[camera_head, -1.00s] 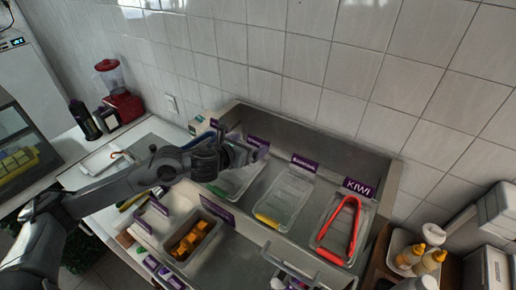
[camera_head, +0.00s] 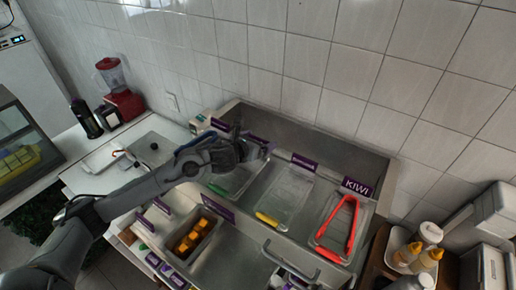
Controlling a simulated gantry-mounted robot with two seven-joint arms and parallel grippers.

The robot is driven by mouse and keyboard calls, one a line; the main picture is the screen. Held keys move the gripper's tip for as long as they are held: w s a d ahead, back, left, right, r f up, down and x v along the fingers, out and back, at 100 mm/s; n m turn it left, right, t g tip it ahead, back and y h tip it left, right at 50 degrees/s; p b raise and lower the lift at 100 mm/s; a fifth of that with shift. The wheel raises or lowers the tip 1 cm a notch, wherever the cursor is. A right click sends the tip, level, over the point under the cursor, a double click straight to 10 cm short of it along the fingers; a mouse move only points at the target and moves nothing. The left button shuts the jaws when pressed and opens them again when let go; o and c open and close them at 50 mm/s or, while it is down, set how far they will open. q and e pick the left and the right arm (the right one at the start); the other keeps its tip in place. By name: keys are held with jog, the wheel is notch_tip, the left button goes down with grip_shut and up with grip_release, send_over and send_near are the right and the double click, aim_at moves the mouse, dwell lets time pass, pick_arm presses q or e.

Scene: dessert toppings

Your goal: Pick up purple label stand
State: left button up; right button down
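Several purple label stands stand along the back of the topping counter. One reads KIWI (camera_head: 356,187), a middle label stand (camera_head: 304,161) is left of it, and another label stand (camera_head: 220,124) is at the far left. A further label stand (camera_head: 259,140) is partly hidden by my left gripper (camera_head: 256,146). Another purple label stand (camera_head: 218,207) is by the front orange-topping container. My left gripper is over the back-left container, close to the partly hidden label stand. Contact and finger opening are too small and dark to tell. My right gripper is not in view.
Red tongs (camera_head: 337,229) lie in the right container (camera_head: 318,213). A clear middle container (camera_head: 290,190) has something yellow in it. A front container (camera_head: 196,258) holds orange pieces (camera_head: 188,241). Bottles (camera_head: 428,248) stand at the right, a red blender (camera_head: 122,104) at the left.

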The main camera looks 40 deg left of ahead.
pick_arm(q)
jog(key=c, duration=0.6)
jog(key=shift+o, duration=0.2)
jog(key=shift+r, duration=0.15)
jog(key=shift+r, duration=0.4)
jog(key=r, duration=0.3)
jog(key=shift+d+r+b, duration=0.3)
jog(key=shift+d+b, duration=0.05)
jog(key=s+d+r+p, duration=0.1)
jog(key=d+r+p, duration=0.2)
jog(key=d, duration=0.4)
jog(key=s+d+r+m+h+p, duration=0.1)
jog(key=d+r+p, duration=0.15)
jog(key=d, duration=0.35)
jog(key=s+d+r+p, duration=0.2)
jog(key=d+r, duration=0.1)
jog(key=d, duration=0.4)
jog(key=s+a+r+p, duration=0.1)
jog(key=s+r+p, duration=0.1)
jog(key=r, duration=0.4)
jog(key=shift+s+a+h, duration=0.15)
jog(key=shift+s+h, duration=0.15)
jog(key=shift+s, duration=0.4)
